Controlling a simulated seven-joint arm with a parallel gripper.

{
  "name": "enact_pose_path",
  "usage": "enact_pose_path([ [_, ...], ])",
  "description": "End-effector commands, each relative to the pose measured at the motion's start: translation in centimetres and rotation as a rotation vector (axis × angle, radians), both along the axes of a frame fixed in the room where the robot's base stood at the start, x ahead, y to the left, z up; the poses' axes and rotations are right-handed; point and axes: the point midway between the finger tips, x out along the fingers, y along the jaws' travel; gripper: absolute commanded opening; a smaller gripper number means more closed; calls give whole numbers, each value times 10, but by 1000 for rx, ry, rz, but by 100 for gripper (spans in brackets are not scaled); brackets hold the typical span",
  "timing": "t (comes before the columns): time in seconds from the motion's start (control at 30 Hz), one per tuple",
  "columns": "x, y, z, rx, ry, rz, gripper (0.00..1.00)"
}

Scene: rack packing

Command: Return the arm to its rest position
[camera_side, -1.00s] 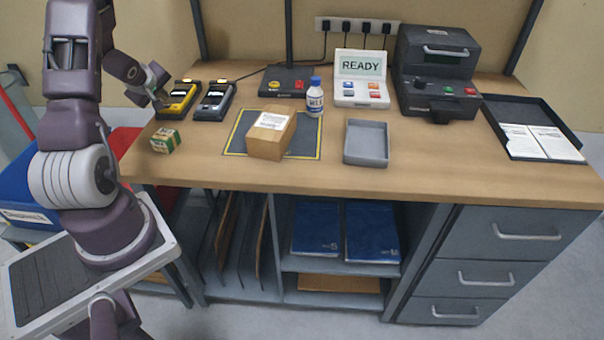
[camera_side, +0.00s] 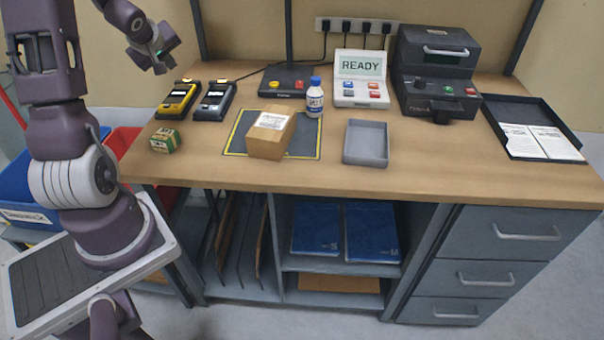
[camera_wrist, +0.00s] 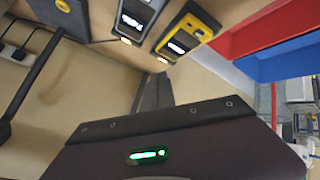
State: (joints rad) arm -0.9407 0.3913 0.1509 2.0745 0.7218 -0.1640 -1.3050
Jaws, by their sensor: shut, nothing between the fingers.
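My gripper (camera_side: 165,64) is raised above the back left of the bench, over the two handheld devices. It is shut and holds nothing. It is apart from the bench and everything on it. Below it stand the yellow handheld device (camera_side: 177,100) and the grey handheld device (camera_side: 214,101), side by side in their cradles. In the wrist view the yellow device (camera_wrist: 188,34) and the grey device (camera_wrist: 137,18) show at the top. A dark part of my own wrist with a green light fills the lower part of that view.
Red and blue bins stand left.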

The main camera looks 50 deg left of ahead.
Motion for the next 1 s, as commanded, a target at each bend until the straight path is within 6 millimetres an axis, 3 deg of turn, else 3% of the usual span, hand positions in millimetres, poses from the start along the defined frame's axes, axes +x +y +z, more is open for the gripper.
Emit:
enact_pose_path([
  [0.03,19,-36,29,40,40,-87,0],
  [0.1,32,-99,61,79,126,-231,0],
  [0.17,33,-155,82,101,193,-368,0],
  [0.2,28,-194,92,111,235,-466,0],
  [0.27,12,-251,102,126,296,-631,0],
  [0.3,-2,-287,106,134,331,-746,0],
  [0.4,-48,-360,107,157,403,-1033,0],
  [0.5,-90,-407,103,180,447,-1269,0],
  [0.6,-118,-430,98,195,469,-1412,0],
  [0.67,-125,-435,96,198,476,-1451,0],
  [1.0,-127,-436,96,201,478,-1461,0],
])
